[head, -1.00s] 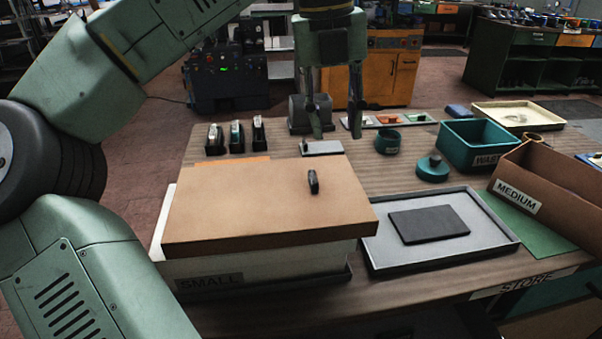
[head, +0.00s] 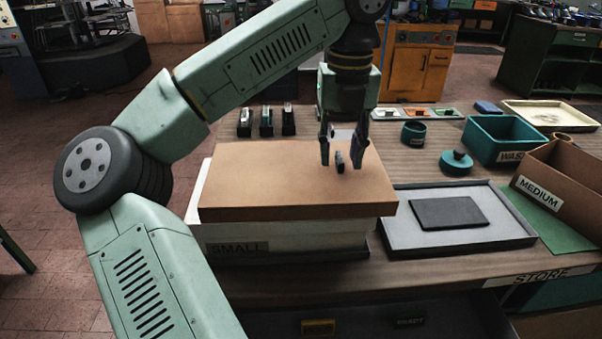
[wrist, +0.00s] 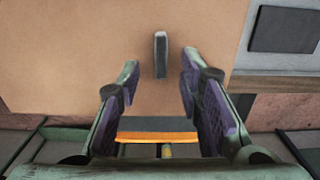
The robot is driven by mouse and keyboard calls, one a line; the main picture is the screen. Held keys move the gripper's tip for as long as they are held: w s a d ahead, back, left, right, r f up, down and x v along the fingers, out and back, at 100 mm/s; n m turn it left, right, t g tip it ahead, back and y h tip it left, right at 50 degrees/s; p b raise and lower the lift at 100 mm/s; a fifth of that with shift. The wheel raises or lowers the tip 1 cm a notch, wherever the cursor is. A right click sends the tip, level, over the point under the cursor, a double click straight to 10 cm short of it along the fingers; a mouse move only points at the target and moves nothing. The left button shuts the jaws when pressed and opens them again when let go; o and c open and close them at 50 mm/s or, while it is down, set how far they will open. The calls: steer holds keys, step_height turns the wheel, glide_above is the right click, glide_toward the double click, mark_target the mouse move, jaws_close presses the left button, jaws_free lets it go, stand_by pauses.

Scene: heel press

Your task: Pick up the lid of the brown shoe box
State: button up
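The brown lid (head: 270,180) lies flat on the white shoe box (head: 290,234) marked SMALL, at the middle of the bench. A small dark upright handle (head: 340,162) stands on the lid, towards its right side. My gripper (head: 342,160) points down over the lid, its fingers on either side of the handle in the head view. In the wrist view the open fingers (wrist: 158,75) show with the handle (wrist: 160,54) in line with the gap, just beyond the tips. Whether the fingertips reach down to handle height is hard to tell.
A grey tray (head: 400,240) with a dark pad (head: 449,213) lies right of the box. Several small holders (head: 267,122) stand behind the box.

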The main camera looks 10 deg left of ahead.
steer(key=shift+f, duration=0.75)
steer(key=shift+c, duration=0.3)
jaws_close()
